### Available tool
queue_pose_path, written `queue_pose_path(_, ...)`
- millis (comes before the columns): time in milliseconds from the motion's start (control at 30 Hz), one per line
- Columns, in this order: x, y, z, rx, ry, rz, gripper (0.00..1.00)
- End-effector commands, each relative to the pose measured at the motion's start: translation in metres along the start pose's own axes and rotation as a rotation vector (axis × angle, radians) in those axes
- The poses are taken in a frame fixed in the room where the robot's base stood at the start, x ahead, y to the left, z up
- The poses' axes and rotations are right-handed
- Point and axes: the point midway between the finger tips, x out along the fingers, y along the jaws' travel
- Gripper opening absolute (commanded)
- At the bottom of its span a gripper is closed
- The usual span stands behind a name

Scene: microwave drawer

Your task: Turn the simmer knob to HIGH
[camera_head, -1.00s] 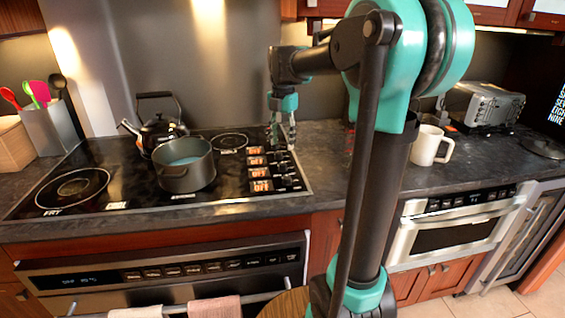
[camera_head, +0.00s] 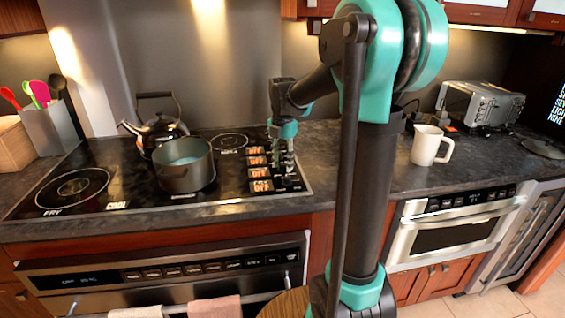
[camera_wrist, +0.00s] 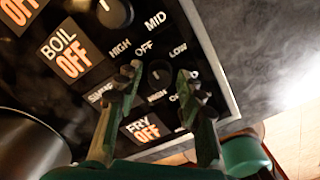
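The simmer knob (camera_wrist: 159,76) is a dark round knob in the wrist view, with HIGH, OFF and LOW printed around it. Its light pointer mark faces roughly the OFF print. My gripper (camera_wrist: 158,79) has its two fingers apart, one on each side of this knob; I cannot tell whether they touch it. The left finger covers most of the SIMMER label (camera_wrist: 102,95). In the head view my gripper (camera_head: 284,172) points down over the knob column and hides the knobs there. The lit labels beside it read OFF.
The boil knob (camera_wrist: 113,11) is close by, beside the BOIL OFF label (camera_wrist: 70,52). A FRY OFF label (camera_wrist: 143,129) lies between my fingers' bases. A pot (camera_head: 187,172) and a kettle (camera_head: 158,132) stand left on the cooktop. A white mug (camera_head: 430,146) stands on the counter at right.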

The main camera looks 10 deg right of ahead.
Motion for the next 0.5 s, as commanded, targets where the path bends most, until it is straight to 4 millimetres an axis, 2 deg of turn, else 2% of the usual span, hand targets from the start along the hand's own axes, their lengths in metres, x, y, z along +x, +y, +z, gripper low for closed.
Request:
queue_pose_path(33, -0.0001, 0.0000, 0.0000, 0.000, 0.000, 0.000, 0.28)
queue_pose_path(267, -0.0002, 0.0000, 0.0000, 0.000, 0.000, 0.000, 0.00)
queue_pose_path(500, -0.0003, 0.0000, 0.0001, 0.013, 0.000, 0.000, 0.00)
